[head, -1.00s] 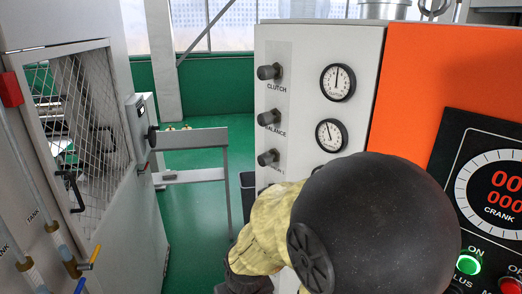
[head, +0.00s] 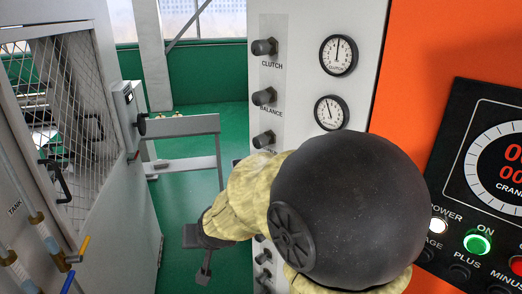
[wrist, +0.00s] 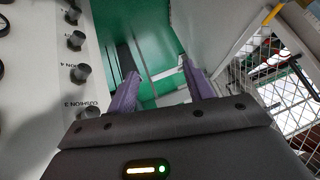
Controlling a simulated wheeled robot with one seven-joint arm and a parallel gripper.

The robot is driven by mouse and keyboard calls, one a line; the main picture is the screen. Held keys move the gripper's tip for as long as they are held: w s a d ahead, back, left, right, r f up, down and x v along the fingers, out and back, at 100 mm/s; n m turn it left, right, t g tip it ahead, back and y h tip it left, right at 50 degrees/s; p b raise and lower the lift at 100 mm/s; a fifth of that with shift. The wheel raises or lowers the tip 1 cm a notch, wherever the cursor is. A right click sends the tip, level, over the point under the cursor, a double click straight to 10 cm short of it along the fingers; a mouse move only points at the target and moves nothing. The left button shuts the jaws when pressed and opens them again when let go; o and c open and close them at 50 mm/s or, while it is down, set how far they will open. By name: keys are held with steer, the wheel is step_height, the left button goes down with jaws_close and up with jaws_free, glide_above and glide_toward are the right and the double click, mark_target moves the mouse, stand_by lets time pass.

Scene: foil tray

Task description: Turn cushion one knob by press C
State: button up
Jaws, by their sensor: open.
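A grey panel (head: 325,95) in the head view carries a column of dark knobs. The clutch knob (head: 264,47) is at the top and the balance knob (head: 264,96) is below it. The third knob down (head: 264,140) appears to be the cushion one knob; my arm covers its label. My gripper (head: 204,272) is left of and below it, beside the panel and apart from the knobs. In the wrist view my gripper (wrist: 163,86) is open with nothing between its fingers. Knobs (wrist: 80,73) with cushion labels show left of the fingers there.
Two round gauges (head: 338,55) sit right of the knobs. An orange panel (head: 440,45) with a crank display is further right. A mesh-doored cabinet (head: 139,200) and a grey rail frame (head: 188,125) stand left.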

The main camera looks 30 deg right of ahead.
steer(key=w+a+r+m+t+b, duration=0.2)
steer(key=w+r+m+t+b, duration=0.25)
steer(key=w, duration=0.45)
steer(key=w+d+r+m+t+h+b, duration=0.1)
steer(key=w+r+m+t+h+b, duration=0.2)
steer(key=r+m, duration=0.35)
steer(key=w+r+m+t+h+b, duration=0.1)
steer(key=w+r+m+t+h, duration=0.15)
steer(key=r+m+h, duration=0.35)
steer(key=m+g+h+b, duration=0.8)
steer(key=m+g, duration=0.5)
steer(key=m, duration=0.8)
glide_toward(256, 144)
steer(key=v, duration=0.6)
steer(key=shift+s+f+h+p, duration=0.15)
steer(key=shift+f+h+p, duration=0.25)
steer(key=shift+f, duration=0.25)
steer(key=shift+d, duration=0.1)
steer(key=p+x, duration=0.2)
steer(key=x, duration=0.6)
steer(key=p+x, duration=0.1)
steer(key=x, duration=0.8)
steer(key=shift+w+d+r+p, duration=0.1)
steer(key=shift+w+d+p, duration=0.05)
steer(key=shift+w+p, duration=0.2)
